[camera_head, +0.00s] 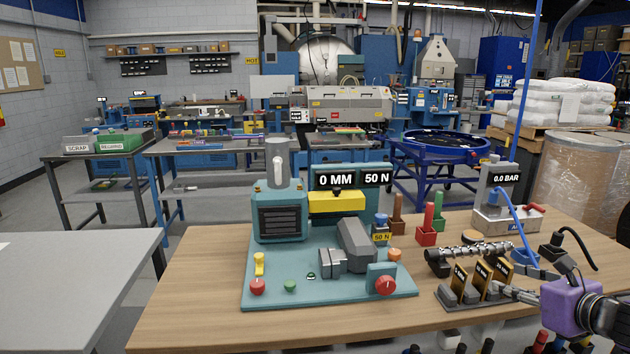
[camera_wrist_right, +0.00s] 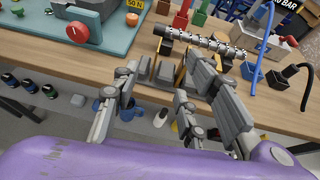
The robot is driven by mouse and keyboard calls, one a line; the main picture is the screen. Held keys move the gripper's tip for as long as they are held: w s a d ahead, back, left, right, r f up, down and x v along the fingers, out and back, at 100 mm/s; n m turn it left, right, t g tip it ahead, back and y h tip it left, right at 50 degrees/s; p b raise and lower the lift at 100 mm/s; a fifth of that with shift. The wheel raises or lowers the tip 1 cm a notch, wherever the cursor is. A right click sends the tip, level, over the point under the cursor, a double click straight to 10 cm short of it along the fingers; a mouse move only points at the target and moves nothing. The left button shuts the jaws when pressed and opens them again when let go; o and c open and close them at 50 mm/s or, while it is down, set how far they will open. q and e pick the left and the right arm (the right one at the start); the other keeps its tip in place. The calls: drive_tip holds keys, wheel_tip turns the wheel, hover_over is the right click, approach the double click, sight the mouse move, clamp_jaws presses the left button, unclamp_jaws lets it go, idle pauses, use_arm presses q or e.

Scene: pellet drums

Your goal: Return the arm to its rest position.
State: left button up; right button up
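My right gripper (camera_head: 520,293), with a purple body, comes in at the lower right of the head view, at the front edge of the wooden bench (camera_head: 200,290). In the wrist view its grey fingers (camera_wrist_right: 162,72) are spread apart. Nothing is held between them. Beyond the fingers is a rack with several grey blocks and dark and yellow plates (camera_head: 480,285); I cannot tell whether the fingers touch it. My left gripper is not in view.
A teal press machine (camera_head: 330,275) stands mid-bench. A ribbed metal rod (camera_head: 470,252) lies behind the rack. A pressure unit (camera_head: 497,200) with a blue hose stands at the back right. A grey table (camera_head: 75,285) is at left. The bench's left front is clear.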

drive_tip(key=s+a+f+m, duration=0.2)
drive_tip(key=s+f+m, duration=0.2)
drive_tip(key=f+m, duration=0.3)
drive_tip(key=s+a+f+m+g, duration=0.1)
drive_tip(key=s+a+f+m, duration=0.1)
drive_tip(key=s+f+m, duration=0.35)
drive_tip(key=s+a+f+m, duration=0.2)
drive_tip(key=s+f+m, duration=0.1)
drive_tip(key=f+m, duration=0.6)
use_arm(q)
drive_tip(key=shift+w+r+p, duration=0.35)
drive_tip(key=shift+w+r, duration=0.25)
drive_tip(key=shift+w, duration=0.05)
use_arm(e)
drive_tip(key=s+a+f+m+g, duration=0.1)
drive_tip(key=s+a+f+m, duration=0.7)
drive_tip(key=s, duration=0.4)
drive_tip(key=s+a+f+m+g+h, duration=0.1)
drive_tip(key=s+a+f+m+g, duration=0.1)
drive_tip(key=s+a+f+m, duration=0.6)
drive_tip(key=s+a, duration=0.3)
drive_tip(key=s, duration=0.1)
drive_tip(key=shift+f+g+h, duration=0.25)
drive_tip(key=shift+g+h, duration=0.05)
drive_tip(key=shift+s, duration=0.1)
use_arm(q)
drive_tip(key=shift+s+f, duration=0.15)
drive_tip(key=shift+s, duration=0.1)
